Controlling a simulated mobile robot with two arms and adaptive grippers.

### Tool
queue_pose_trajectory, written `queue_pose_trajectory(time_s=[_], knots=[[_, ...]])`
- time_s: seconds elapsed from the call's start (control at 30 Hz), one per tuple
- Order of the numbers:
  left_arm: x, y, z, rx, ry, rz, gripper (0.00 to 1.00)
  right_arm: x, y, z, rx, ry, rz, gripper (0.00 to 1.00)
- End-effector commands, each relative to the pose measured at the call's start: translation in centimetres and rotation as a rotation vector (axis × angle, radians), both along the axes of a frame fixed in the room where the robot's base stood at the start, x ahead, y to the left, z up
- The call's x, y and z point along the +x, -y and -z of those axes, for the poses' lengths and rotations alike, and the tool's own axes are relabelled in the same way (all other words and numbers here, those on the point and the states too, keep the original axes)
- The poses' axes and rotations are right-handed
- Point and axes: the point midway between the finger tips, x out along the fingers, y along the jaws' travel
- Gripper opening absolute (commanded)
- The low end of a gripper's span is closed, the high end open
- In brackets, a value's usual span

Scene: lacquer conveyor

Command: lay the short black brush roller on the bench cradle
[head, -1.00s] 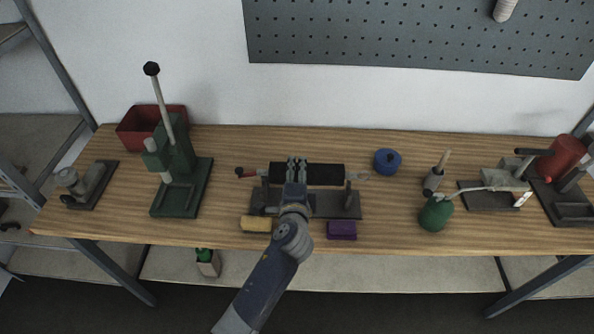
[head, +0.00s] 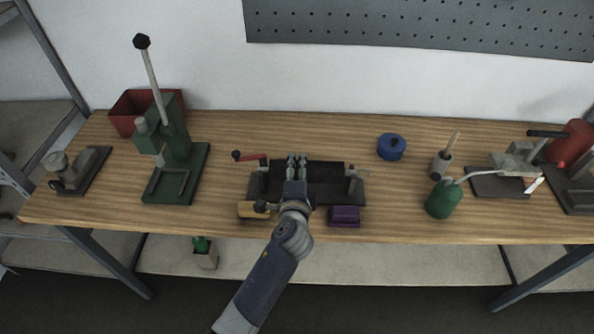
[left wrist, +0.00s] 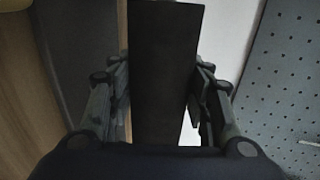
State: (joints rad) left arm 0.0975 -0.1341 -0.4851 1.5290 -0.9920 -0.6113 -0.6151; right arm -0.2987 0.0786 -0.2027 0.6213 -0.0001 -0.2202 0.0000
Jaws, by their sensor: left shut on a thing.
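The short black brush roller (head: 328,171) lies level across the grey bench cradle (head: 335,196) in the head view. Its ends are close to the cradle's two uprights; I cannot tell whether they rest on them. My left gripper (head: 297,160) is shut on the roller, left of its middle. In the left wrist view the dark roller (left wrist: 165,70) runs between the two fingers. My gripper and wrist hide part of the roller and the cradle's front. My right gripper is not in view.
A red crank handle (head: 250,156) sticks out left of the cradle. A yellow block (head: 252,209) and a purple block (head: 345,215) lie in front. A blue round container (head: 391,146) stands behind right, a green press (head: 175,160) to the left. Bench behind the cradle is clear.

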Motion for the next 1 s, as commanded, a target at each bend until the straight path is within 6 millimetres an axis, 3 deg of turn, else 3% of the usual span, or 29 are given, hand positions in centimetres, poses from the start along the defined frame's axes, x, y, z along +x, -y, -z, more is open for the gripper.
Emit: queue_pose_trajectory(time_s=[0.43, 0.47, 0.53, 1.0], knots=[[-0.03, 0.06, 0.01, -0.001, 0.002, 0.001, 0.17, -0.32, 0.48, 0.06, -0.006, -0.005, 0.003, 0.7], [-0.03, 0.06, 0.01, -0.001, 0.002, 0.001, 0.5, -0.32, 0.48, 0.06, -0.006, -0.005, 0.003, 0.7], [-0.03, 0.06, 0.01, -0.001, 0.002, 0.001, 0.66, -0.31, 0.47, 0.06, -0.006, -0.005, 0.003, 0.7], [-0.72, 0.04, 0.12, 0.0, -0.002, 0.0, 0.69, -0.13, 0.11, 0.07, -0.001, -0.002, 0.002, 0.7]])
